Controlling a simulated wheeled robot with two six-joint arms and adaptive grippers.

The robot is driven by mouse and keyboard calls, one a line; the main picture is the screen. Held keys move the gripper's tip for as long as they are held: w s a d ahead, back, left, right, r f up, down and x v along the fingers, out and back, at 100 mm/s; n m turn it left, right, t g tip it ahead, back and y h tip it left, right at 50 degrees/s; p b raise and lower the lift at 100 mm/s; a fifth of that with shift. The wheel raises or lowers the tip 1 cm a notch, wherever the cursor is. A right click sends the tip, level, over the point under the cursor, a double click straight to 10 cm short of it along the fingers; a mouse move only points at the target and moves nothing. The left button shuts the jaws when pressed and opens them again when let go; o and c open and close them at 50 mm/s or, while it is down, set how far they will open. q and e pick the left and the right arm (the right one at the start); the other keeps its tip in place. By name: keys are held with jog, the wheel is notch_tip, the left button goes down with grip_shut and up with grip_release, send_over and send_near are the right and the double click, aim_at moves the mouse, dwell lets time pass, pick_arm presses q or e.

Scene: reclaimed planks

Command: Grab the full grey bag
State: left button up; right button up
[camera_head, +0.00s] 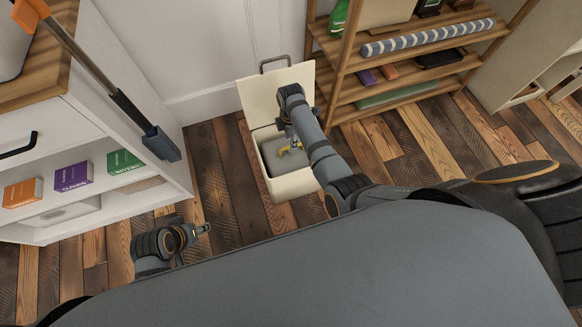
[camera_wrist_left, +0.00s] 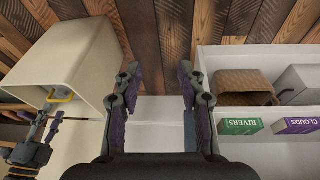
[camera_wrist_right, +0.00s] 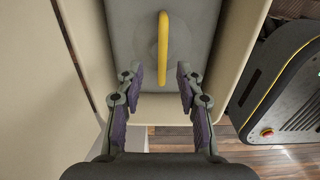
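The grey bag (camera_head: 275,162) sits inside a cream bin (camera_head: 291,187) with its lid (camera_head: 257,96) raised. In the right wrist view the bag's grey top (camera_wrist_right: 205,25) carries a yellow handle (camera_wrist_right: 162,50). My right gripper (camera_wrist_right: 157,84) is open over the bag, with the near end of the handle appearing between its fingers; I cannot tell their height above it. In the head view my right gripper (camera_head: 290,148) reaches into the bin mouth. My left gripper (camera_head: 207,229) is open and empty in the left wrist view (camera_wrist_left: 160,72), left of the bin. The bag's lower part is hidden.
A white cabinet (camera_head: 110,205) with orange, purple and green boxes stands at left. A paddle-ended tool (camera_head: 127,107) with an orange part leans across it. A wooden shelf rack (camera_head: 343,55) with a striped roll (camera_head: 428,38) stands behind the bin, right. Plank floor is clear between bin and cabinet.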

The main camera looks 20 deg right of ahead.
aim_at(292, 164)
jog(key=f+b, duration=0.1)
jog(key=f, duration=0.1)
jog(key=f+b, duration=0.1)
jog(key=shift+s+d+f, duration=0.1)
jog(key=shift+s+f, duration=0.1)
jog(key=shift+f, duration=0.2)
jog(key=shift+f+b, duration=0.7)
jog(key=shift+f, duration=0.25)
pick_arm(q)
jog(key=w+t, duration=0.1)
jog(key=w+f+t, duration=0.1)
jog(key=w+d+t, duration=0.1)
jog(key=shift+w+f+h, duration=0.15)
jog(key=shift+f+h, duration=0.15)
jog(key=shift+f, duration=0.1)
pick_arm(e)
grip_shut()
jog(key=shift+w, duration=0.1)
